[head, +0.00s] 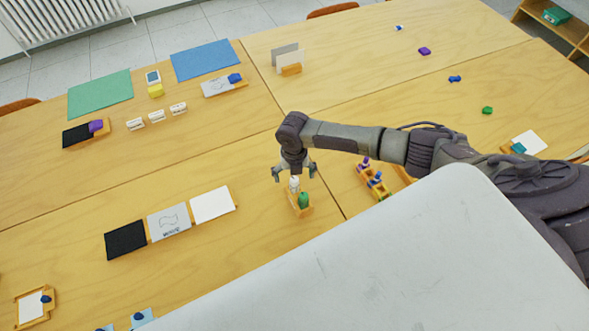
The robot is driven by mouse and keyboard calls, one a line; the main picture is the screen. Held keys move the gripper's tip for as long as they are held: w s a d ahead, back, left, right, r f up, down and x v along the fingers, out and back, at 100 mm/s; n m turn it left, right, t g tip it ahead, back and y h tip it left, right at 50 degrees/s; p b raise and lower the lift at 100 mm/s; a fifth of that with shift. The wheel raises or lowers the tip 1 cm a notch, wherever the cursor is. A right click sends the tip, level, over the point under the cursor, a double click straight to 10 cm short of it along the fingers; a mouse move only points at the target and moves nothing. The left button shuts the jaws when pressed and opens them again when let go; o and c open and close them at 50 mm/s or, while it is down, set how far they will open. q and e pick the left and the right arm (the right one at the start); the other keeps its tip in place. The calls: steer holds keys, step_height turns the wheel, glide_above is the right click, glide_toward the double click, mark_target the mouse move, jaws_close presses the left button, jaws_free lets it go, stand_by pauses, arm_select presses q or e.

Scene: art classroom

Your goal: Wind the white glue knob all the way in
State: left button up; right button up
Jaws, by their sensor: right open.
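A small wooden holder (298,211) stands on the table near the middle of the head view. It carries a small white piece (294,184), which looks like the white glue knob, and a green one (303,200) in front of it. My right gripper (294,176) points down with its fingers spread, one on each side of the white piece's top. I cannot tell whether the fingers touch it. How far the knob is wound in is too small to see. My left gripper is out of view.
Another wooden rack (374,182) with purple and blue pieces stands close to the right, below my forearm. A large pale surface hides the lower right. Table between cards and holder is clear.

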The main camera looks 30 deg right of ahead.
steer(key=shift+r+p, duration=1.05)
steer(key=shift+r, duration=1.35)
steer(key=shift+f, duration=0.1)
